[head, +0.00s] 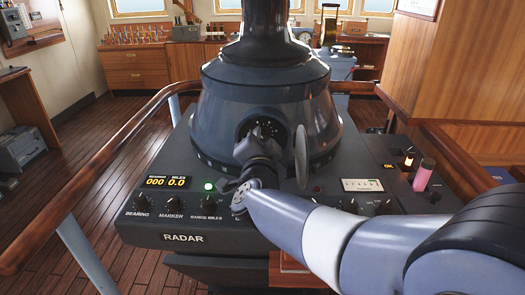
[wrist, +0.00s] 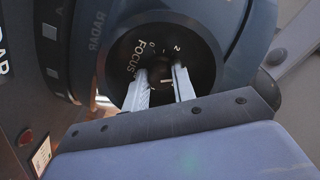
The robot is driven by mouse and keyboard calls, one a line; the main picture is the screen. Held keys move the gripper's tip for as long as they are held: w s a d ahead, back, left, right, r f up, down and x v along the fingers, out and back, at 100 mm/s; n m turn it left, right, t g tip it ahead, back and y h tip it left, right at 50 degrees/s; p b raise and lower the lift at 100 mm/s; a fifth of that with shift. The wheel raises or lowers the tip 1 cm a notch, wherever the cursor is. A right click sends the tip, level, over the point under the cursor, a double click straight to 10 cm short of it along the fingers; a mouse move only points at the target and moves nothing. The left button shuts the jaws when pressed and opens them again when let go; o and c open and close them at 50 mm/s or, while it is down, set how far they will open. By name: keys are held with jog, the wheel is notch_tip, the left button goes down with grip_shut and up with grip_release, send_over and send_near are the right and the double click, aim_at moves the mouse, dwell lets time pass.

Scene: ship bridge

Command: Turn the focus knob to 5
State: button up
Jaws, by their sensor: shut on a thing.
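The focus knob (wrist: 159,72) sits in the middle of a black round dial (wrist: 188,37) in the wrist view. The dial is lettered FOCUS, with the numbers 0, 1 and 2 showing along its edge; the rest of its scale is hidden behind my gripper. My gripper (wrist: 161,80) is shut on the knob, one pale finger on each side. In the head view my gripper (head: 262,133) reaches the dial on the front of the blue-grey radar housing (head: 215,115), and the knob is hidden behind it. I cannot read the knob's setting.
The radar console (head: 150,225) has a row of small knobs along its front, with a lit display (head: 166,182) at left. A grey round plate (head: 301,156) stands right of my gripper. A wooden handrail (head: 95,165) runs along the left. A pink-topped lever (head: 424,174) stands at right.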

jog(key=m+b, duration=0.3)
jog(key=m, duration=0.1)
jog(key=shift+f, duration=0.15)
jog(key=shift+m+b, duration=0.75)
jog(key=shift+m, duration=0.65)
jog(key=o, duration=1)
jog(key=shift+r, duration=0.2)
jog(key=s, duration=1.1)
jog(key=shift+a+p, duration=0.2)
jog(key=shift+p, duration=0.15)
jog(key=shift+w, duration=0.2)
